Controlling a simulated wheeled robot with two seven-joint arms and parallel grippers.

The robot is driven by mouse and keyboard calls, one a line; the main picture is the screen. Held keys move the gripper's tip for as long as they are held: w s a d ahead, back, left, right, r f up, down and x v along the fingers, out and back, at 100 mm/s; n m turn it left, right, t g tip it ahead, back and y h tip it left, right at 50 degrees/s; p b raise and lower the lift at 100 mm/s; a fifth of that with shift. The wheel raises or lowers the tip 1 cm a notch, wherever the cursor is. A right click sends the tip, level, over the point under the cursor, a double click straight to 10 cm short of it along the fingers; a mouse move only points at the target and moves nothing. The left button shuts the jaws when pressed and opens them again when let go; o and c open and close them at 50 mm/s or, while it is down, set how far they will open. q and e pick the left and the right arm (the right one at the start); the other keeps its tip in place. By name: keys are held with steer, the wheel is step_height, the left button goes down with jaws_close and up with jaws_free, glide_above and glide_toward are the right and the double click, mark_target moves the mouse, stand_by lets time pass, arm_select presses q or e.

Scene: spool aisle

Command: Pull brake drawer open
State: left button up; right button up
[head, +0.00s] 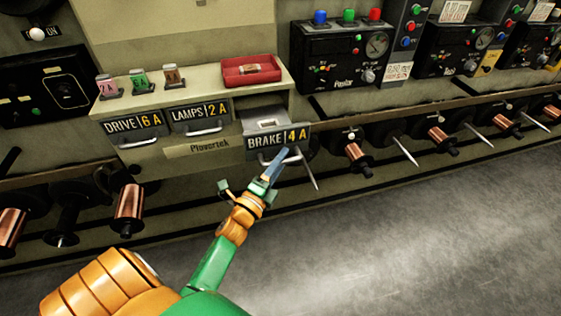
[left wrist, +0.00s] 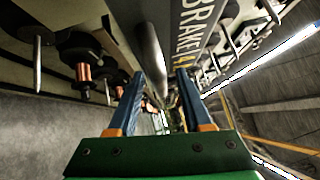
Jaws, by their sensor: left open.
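The brake drawer (head: 278,138), labelled BRAKE 4 A, stands partly out of the beige cabinet, with its inside showing behind the front. Its bar handle (head: 281,157) runs along the lower front. My left gripper (head: 277,162) is at the handle, its blue fingers overlapping it in the head view. In the left wrist view, the handle (left wrist: 150,60) appears between the two spread blue fingers of the left gripper (left wrist: 157,88). I cannot tell whether a finger touches it. My right gripper is in neither view.
The closed DRIVE drawer (head: 134,126) and LAMPS drawer (head: 200,115) are to the left. A red tray (head: 250,70) and several small fuses sit on the cabinet top. Copper spools (head: 356,153) and pointed spindles stick out along the rail. The grey floor (head: 400,240) is clear.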

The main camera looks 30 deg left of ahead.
arm_select(q)
steer(key=s+f, duration=0.1)
steer(key=s, duration=0.6)
steer(key=shift+d, duration=0.25)
steer(key=s+d+f+n+g+p, duration=0.3)
steer(key=s+f+n+g, duration=0.15)
steer(key=f, duration=0.55)
steer(key=s+d+f+n+g+p, duration=0.2)
steer(key=s+d+f+n+g, duration=0.25)
steer(key=f, duration=0.65)
steer(key=s+f+n+g+p, duration=0.1)
steer(key=s+f+n+g, duration=0.1)
steer(key=s, duration=0.5)
steer(key=s+f+n+g+h+p, duration=0.1)
steer(key=s+f+n+g, duration=0.2)
steer(key=s, duration=0.4)
steer(key=s+d+f+n+g+p, duration=0.1)
steer(key=s+f+n+g, duration=0.1)
steer(key=s, duration=0.5)
steer(key=f+g, duration=0.1)
steer(key=g, duration=0.1)
steer(key=shift+s+f+g, duration=0.3)
steer(key=shift+s+f, duration=0.1)
